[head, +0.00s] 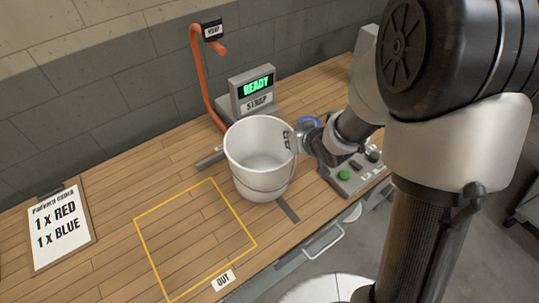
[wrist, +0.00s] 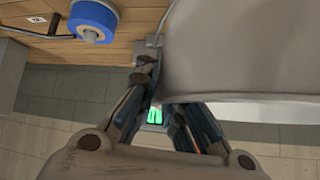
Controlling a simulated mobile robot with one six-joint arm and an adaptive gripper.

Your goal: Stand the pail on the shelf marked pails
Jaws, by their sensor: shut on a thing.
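The white pail (head: 258,165) is upright and empty at the middle of the bench, over a dark strip in front of the strap machine. I cannot tell whether its base touches the bench. Its thin wire handle hangs down at the front. My gripper (head: 294,141) is shut on the pail's right side near the rim. In the wrist view the fingers (wrist: 166,92) close at the edge of the pale pail wall (wrist: 235,50). No shelf marked pails shows in either view.
The strap machine (head: 252,92) reads READY; an orange hooked post (head: 200,80) stands beside it. A yellow outlined square (head: 195,240) marked OUT is clear. An order board (head: 60,228) lies at left. A control box (head: 350,174) with a green button sits right of the pail.

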